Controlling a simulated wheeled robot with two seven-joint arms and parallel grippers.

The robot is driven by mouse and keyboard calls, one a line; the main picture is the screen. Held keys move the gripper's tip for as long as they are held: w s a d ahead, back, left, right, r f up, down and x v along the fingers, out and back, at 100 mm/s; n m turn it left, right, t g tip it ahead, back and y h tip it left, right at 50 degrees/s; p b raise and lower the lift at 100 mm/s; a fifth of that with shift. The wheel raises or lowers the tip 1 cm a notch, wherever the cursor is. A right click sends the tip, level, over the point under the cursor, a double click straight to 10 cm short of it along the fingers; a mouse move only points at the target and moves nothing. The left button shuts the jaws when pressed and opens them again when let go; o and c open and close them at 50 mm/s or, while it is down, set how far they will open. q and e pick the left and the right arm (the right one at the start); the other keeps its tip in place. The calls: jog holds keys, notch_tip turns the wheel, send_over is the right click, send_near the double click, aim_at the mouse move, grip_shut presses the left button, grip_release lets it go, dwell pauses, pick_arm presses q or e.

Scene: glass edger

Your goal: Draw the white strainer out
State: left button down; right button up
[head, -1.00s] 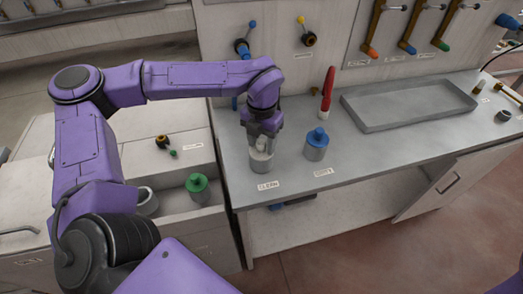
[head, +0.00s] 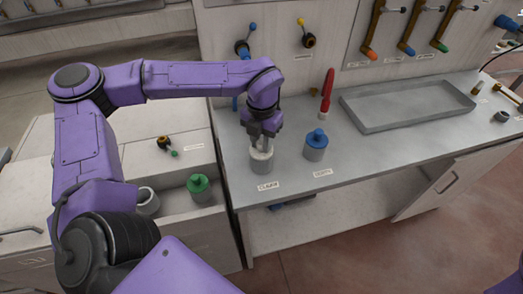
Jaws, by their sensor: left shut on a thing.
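The white strainer (head: 262,149) shows as a pale piece at the mouth of a grey cylindrical pot (head: 262,163) near the counter's left front edge. My left gripper (head: 262,142) points down over this pot and is shut on the strainer's top. The fingers and wrist cover part of the strainer, and its lower part is hidden in the pot. I cannot tell how deep it sits. My right gripper is not in view.
A blue-topped pot (head: 316,146) stands just right, with a red-handled tool (head: 327,92) behind it. A shallow grey tray (head: 408,105) lies farther right. A green-topped bottle (head: 199,188) and a pale cup (head: 147,201) are in the open drawer at left.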

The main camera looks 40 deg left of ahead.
pick_arm(q)
jog(key=shift+r+p, duration=0.3)
jog(key=shift+r, duration=0.05)
jog(key=shift+r+p, duration=3.35)
jog(key=shift+r, duration=0.3)
notch_tip(320, 180, up, 4)
jog(key=p, duration=0.3)
jog(key=shift+p, duration=0.35)
